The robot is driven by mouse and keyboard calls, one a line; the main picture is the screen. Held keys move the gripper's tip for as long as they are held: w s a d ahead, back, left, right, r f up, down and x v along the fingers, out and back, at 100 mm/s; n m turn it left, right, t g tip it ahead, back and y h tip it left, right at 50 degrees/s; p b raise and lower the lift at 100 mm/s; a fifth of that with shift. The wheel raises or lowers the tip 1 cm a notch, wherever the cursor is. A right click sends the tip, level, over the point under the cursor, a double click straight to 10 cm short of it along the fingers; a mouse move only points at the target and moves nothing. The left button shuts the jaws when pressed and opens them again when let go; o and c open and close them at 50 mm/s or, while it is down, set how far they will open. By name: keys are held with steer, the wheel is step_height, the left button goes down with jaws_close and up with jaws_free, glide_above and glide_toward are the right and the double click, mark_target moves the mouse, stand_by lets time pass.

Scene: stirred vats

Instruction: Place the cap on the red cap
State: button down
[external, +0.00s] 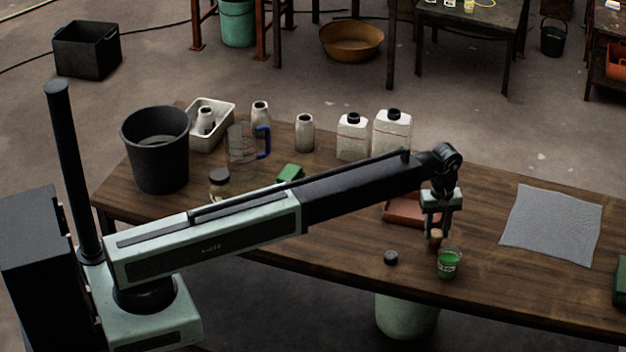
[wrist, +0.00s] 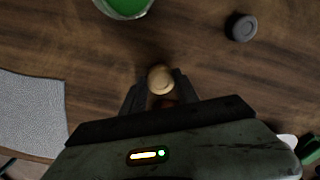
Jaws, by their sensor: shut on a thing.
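My gripper (external: 437,234) points down over the right part of the table, fingers shut on a small tan, round-topped piece (external: 436,240). In the wrist view the piece (wrist: 161,79) sits between the fingertips (wrist: 156,88), with a reddish-brown patch by it. I cannot tell whether the piece touches the table. A dark round cap (external: 391,258) lies on the table to the left of the gripper; it also shows in the wrist view (wrist: 241,27). No clearly red cap can be made out.
A glass of green liquid (external: 448,265) stands close to the gripper, near the table's front edge. A reddish tray (external: 400,209) lies behind it, partly hidden. A grey cloth (external: 552,225) lies at right. White jugs (external: 391,135) stand at the back.

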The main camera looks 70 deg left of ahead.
mark_target(436, 233)
steer(key=c, duration=0.9)
jaws_free()
step_height(436, 233, up, 13)
steer(key=p, duration=1.2)
steer(key=s+d+m, duration=0.1)
steer(key=s+m, duration=0.3)
steer(key=s, duration=0.5)
steer(key=s+m, duration=0.5)
steer(key=s, duration=0.5)
steer(key=s+d+m, duration=0.1)
steer(key=s+m, duration=0.4)
steer(key=s, duration=0.5)
steer(key=shift+d+f, duration=0.3)
steer(key=shift+f, duration=0.05)
